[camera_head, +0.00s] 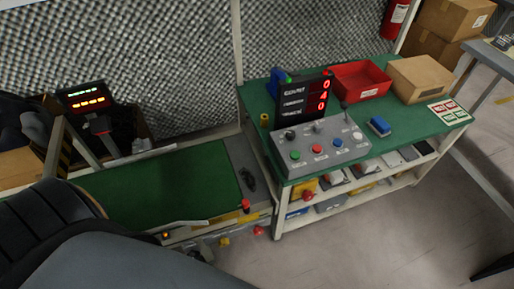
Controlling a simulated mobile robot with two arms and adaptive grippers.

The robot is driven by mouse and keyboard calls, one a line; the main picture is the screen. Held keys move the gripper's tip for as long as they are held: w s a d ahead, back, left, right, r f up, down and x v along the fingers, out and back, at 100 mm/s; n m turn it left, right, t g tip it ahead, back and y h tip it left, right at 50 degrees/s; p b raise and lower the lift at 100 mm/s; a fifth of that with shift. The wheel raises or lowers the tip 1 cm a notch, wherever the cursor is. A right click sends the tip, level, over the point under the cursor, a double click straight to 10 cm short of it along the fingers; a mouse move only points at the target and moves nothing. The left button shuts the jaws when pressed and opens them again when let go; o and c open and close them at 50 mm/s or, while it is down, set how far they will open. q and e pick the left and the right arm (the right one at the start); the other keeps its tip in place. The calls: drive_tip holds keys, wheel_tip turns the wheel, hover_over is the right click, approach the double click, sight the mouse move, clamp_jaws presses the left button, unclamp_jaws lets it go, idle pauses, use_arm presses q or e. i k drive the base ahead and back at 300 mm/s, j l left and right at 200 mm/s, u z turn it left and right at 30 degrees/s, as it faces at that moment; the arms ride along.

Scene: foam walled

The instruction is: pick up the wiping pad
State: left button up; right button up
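A small blue block (379,126), which looks like the wiping pad, lies on the green top of the workbench (412,118). It is to the right of the grey button box, with bare green surface around it. Neither of my grippers is in view. A large dark and grey rounded shape fills the lower left corner and looks like part of my own body. Nothing is seen touching the pad.
The control box (322,147) with coloured buttons and levers stands left of the pad. Behind are a display (304,97), a red bin (359,82) and a cardboard box (418,79). A label card (449,112) lies right. A green conveyor (165,187) is left. Floor is clear in front.

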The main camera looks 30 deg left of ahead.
sight(377, 124)
drive_tip(key=i+l, duration=0.2)
drive_tip(key=l, duration=0.15)
drive_tip(key=i+l, duration=0.4)
drive_tip(key=l, duration=0.25)
